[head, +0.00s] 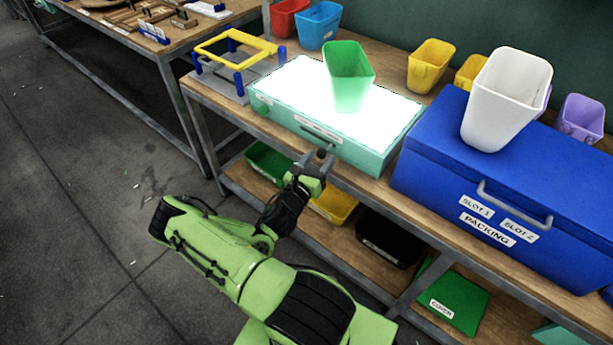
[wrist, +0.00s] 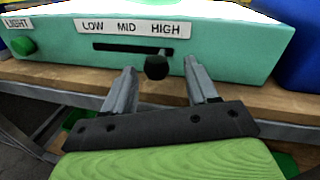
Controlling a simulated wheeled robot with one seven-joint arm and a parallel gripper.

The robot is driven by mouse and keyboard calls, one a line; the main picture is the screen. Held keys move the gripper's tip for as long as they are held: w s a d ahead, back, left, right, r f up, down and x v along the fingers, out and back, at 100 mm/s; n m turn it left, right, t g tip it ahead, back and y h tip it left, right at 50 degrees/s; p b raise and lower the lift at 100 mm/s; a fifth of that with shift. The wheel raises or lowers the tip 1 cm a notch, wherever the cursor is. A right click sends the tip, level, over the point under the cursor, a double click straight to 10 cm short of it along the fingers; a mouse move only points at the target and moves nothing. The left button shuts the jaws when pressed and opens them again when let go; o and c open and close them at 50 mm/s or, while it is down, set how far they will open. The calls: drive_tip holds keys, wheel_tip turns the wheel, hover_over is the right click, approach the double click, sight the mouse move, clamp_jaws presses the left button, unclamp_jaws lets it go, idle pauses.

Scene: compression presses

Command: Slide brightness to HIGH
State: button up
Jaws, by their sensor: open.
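The brightness slider is a dark horizontal slot (wrist: 125,48) in the front of a teal light box (wrist: 230,48), under a LOW MID HIGH label (wrist: 128,27). Its round black knob (wrist: 157,67) stands out near the right end of the slot, below HIGH. My gripper (wrist: 160,76) is open, with one finger on each side of the knob; whether either finger touches it I cannot tell. In the head view my gripper (head: 318,156) is at the front face of the light box (head: 372,160), whose top glows bright white.
A green bin (head: 348,80) stands on the lit top. A blue packing box (head: 430,165) with a white bin (head: 505,98) on it is close on the right. A yellow and blue frame (head: 235,50) stands left. A green button (wrist: 23,46) is under the LIGHT label.

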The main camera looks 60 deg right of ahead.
drive_tip(key=a+p, duration=0.2)
drive_tip(key=a, duration=1)
drive_tip(key=shift+s+a, duration=0.25)
